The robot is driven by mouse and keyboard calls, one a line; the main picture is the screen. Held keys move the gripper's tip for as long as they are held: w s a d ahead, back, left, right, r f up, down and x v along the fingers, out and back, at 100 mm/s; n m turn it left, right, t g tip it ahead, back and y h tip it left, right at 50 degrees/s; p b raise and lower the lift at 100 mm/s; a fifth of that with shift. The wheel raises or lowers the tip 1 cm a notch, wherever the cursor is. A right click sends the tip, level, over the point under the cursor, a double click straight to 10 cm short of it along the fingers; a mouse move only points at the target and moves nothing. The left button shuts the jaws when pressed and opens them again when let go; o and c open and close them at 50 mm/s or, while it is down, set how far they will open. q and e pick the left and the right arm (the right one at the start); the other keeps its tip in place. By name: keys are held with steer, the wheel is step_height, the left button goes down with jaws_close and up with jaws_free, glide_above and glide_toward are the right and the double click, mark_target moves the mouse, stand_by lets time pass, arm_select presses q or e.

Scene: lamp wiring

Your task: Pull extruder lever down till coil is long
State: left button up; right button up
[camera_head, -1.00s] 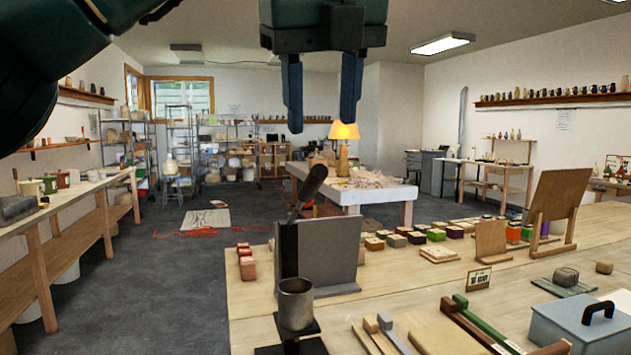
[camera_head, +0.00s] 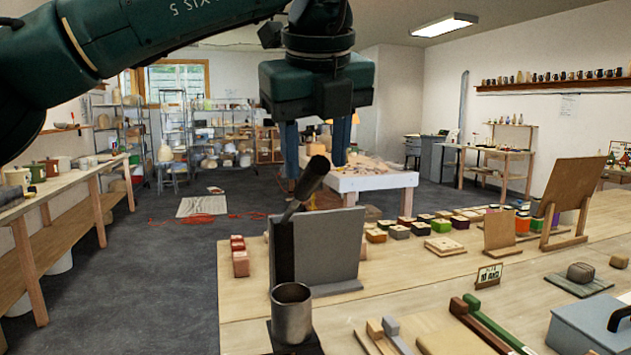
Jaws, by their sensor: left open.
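The extruder stands at the near left of the wooden table, with a dark upright post and a grey plate (camera_head: 338,245). Its lever (camera_head: 305,190) slants up to the right and ends in a dark, thick handle. A metal cup-shaped barrel (camera_head: 291,313) sits low at its front. I see no coil; the area below the barrel is cut off by the frame. My left gripper (camera_head: 315,172) points down with its two blue fingers apart, around the height of the lever's handle. The handle shows between the fingers; I cannot tell whether they touch it. My right gripper is not in view.
To the right are wooden bars (camera_head: 490,325) and a blue-grey box (camera_head: 590,325). A white table (camera_head: 375,182) with a lamp stands further back.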

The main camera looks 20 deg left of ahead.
mark_target(316, 187)
arm_select(q)
steer(key=x, duration=0.4)
steer(key=shift+w+f, duration=0.15)
steer(key=shift+f, duration=0.25)
jaws_close()
